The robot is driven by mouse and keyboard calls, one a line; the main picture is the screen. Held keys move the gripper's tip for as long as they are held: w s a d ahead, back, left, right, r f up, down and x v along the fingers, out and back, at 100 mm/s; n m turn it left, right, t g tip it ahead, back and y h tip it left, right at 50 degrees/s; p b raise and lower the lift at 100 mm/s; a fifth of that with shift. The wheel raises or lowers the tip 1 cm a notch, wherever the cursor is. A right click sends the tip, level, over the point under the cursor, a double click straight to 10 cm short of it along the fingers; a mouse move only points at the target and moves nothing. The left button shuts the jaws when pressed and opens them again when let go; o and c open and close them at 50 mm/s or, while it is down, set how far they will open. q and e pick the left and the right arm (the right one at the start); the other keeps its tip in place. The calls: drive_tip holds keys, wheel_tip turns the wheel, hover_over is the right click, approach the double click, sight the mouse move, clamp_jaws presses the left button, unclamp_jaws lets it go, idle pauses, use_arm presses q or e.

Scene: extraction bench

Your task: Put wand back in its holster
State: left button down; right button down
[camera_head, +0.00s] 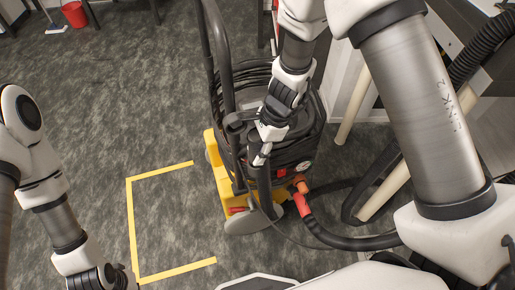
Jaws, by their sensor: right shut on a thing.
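My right gripper (261,155) reaches down from the top in front of the extraction machine (292,150). It is shut on a slim dark piece that I take to be the wand (264,178), which runs down from the fingers along the machine's front. The wand's lower end is near a dark upright tube at the machine's base, which may be the holster (268,205). I cannot tell whether the wand is inside it or in front of it. My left gripper (112,277) is at the bottom left, partly cut off, far from the machine, its jaws unclear.
The machine has a yellow base (222,180) and a tall dark handle. A black hose (350,242) with a red-orange coupling (302,202) runs right. Yellow floor tape (131,225) marks clear floor at left. A red bucket (74,14) stands far left.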

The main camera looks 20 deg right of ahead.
drive_tip(key=shift+f+b, duration=0.3)
drive_tip(key=shift+f, duration=0.1)
drive_tip(key=c, duration=0.6)
unclamp_jaws()
drive_tip(key=v, duration=1.2)
drive_tip(key=shift+d, duration=0.1)
